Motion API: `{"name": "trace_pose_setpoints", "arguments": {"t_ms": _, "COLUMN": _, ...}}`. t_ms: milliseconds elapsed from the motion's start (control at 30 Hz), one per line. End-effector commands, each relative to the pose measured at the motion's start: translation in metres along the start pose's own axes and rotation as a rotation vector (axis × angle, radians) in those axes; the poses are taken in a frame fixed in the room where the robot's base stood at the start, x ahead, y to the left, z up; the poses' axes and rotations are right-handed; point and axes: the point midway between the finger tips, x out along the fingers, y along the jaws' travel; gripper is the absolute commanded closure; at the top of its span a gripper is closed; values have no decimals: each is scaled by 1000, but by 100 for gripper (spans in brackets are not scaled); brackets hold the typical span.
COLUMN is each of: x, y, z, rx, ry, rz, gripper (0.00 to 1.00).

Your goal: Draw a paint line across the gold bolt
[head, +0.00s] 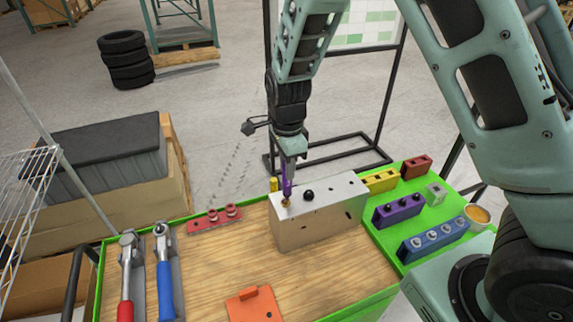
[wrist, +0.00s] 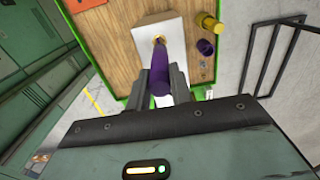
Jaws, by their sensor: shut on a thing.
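My gripper (head: 289,172) is shut on a purple paint marker (head: 287,188), which it holds upright with its tip down. The marker also shows in the wrist view (wrist: 161,73), between my two fingers. The gold bolt (head: 285,202) is on the left part of the top of a grey metal block (head: 320,222). The marker's lower end is right over the bolt; I cannot tell whether it touches. In the wrist view only a bit of the gold bolt (wrist: 159,40) shows past the marker. A black bolt (head: 308,195) is on the block to the right.
A yellow cylinder (head: 273,184) stands behind the block. A red holder (head: 215,220) and two wrenches (head: 165,275) lie left. Purple (head: 397,210), blue (head: 432,240) and yellow (head: 382,180) holders stand right. An orange piece (head: 253,305) lies in front on the wooden top (head: 215,270).

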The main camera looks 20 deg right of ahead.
Motion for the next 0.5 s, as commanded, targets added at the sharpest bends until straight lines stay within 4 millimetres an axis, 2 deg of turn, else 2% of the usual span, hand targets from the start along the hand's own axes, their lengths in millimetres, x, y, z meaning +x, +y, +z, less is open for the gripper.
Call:
{"name": "trace_pose_setpoints", "arguments": {"t_ms": 167, "x": -2, "y": 0, "z": -1, "rx": 1, "ry": 1, "rz": 2, "gripper": 100}}
{"name": "trace_pose_setpoints", "arguments": {"t_ms": 500, "x": -29, "y": 0, "z": 0, "rx": -1, "ry": 1, "rz": 0, "gripper": 100}}
